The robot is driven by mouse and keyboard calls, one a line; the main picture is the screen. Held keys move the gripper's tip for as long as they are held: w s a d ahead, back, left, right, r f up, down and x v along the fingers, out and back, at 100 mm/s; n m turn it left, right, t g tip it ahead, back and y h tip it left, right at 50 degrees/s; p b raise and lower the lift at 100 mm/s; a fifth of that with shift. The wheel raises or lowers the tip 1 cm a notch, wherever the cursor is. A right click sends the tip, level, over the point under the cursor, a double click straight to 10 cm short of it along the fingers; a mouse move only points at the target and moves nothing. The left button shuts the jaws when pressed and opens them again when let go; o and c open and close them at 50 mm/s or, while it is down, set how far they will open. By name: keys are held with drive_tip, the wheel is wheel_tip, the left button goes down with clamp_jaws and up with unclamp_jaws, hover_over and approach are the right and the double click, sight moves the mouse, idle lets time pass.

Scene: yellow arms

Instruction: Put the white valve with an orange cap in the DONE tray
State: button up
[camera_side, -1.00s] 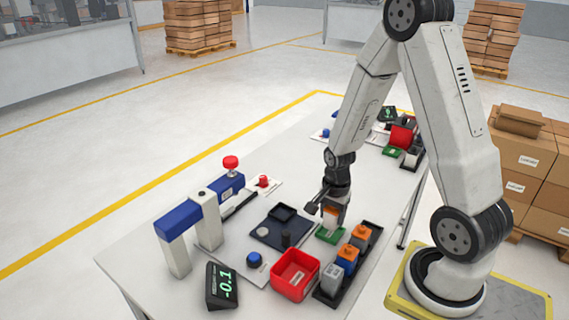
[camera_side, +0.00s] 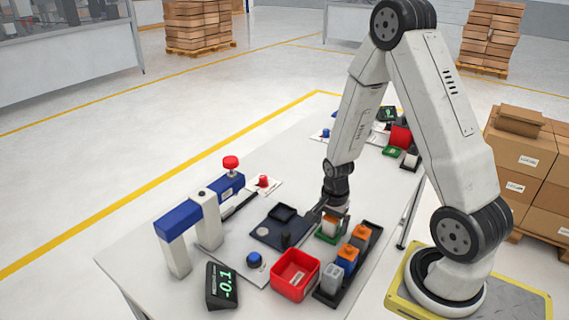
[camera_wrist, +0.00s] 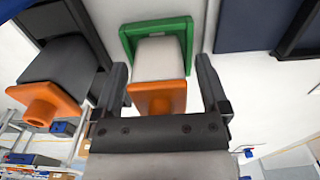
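The white valve with an orange cap (camera_side: 329,225) stands in the small green tray (camera_side: 325,239), below my gripper (camera_side: 334,214). In the wrist view the valve's white body (camera_wrist: 159,62) sits inside the green tray's rim (camera_wrist: 126,38), with its orange cap toward the camera. My gripper (camera_wrist: 160,68) has one finger on each side of the valve. A gap shows between the valve and the right finger; the left finger is close to the cap. No label on the tray can be read.
A black rack (camera_side: 373,228) with several other parts stands just right of the green tray. One is a grey part with an orange cap (camera_wrist: 62,62). A red bin (camera_side: 294,275) is in front, and a dark pad (camera_side: 268,234) lies to the left.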

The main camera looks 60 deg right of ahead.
sight(329, 218)
drive_tip(key=shift+r, duration=0.15)
drive_tip(key=shift+r, duration=6)
drive_tip(key=a+n+t, duration=0.2)
drive_tip(key=a+n, duration=1.1)
drive_tip(key=n, duration=0.5)
drive_tip(key=shift+a+r+t, duration=0.2)
drive_tip(key=shift+a+t, duration=0.1)
drive_tip(key=shift+a, duration=0.1)
